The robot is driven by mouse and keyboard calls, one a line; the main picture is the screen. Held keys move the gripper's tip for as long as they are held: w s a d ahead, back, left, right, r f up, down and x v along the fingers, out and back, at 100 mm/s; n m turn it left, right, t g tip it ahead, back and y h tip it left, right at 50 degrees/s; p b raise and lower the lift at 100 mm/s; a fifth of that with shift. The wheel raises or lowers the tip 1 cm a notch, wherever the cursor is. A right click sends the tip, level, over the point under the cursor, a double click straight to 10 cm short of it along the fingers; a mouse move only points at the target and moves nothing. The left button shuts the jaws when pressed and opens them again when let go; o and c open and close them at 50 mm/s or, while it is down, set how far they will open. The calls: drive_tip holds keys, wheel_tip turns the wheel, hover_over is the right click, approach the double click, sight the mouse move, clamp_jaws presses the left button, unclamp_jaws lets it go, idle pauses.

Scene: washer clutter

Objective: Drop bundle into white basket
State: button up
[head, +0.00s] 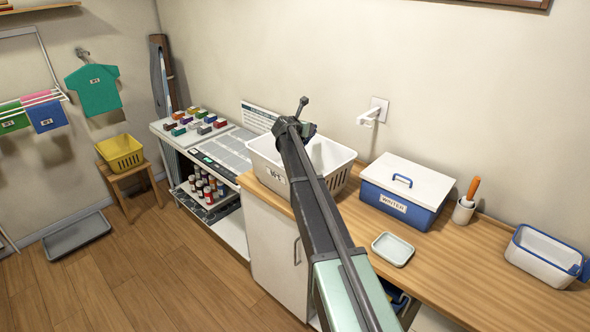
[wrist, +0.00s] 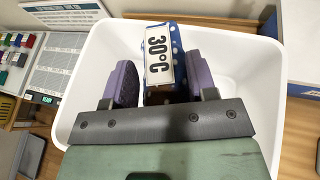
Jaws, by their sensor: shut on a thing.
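The white basket (head: 262,165) stands on the counter in the head view, with a label on its front. In the wrist view the white basket (wrist: 84,85) opens below my gripper (wrist: 160,72). The two purple finger pads are shut on a blue bundle with white dots (wrist: 177,42), which carries a "30°C" tag (wrist: 158,56). The bundle is held over the basket's opening. How deep it hangs cannot be told. In the head view my gripper (head: 297,128) is above the basket, and my arm hides part of the basket and most of the bundle.
A blue box with a white lid (head: 405,183), a small tray (head: 393,249), a cup with a brush (head: 464,208) and a white-blue tub (head: 543,258) stand right of the basket. A shelf with coloured blocks (head: 195,125) is at left.

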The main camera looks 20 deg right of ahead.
wheel_tip(320, 180, down, 6)
drive_tip(key=b, duration=0.5)
drive_tip(key=shift+w+f+b, duration=0.1)
drive_tip(key=shift+f+b, duration=0.05)
drive_tip(key=shift+b, duration=0.25)
drive_tip(key=o, duration=1.1)
drive_tip(key=shift+a, duration=0.1)
drive_tip(key=shift+c, duration=0.2)
drive_tip(key=p+v, duration=0.4)
drive_tip(key=v, duration=0.7)
drive_tip(key=shift+r, duration=0.2)
drive_tip(key=shift+w, duration=0.1)
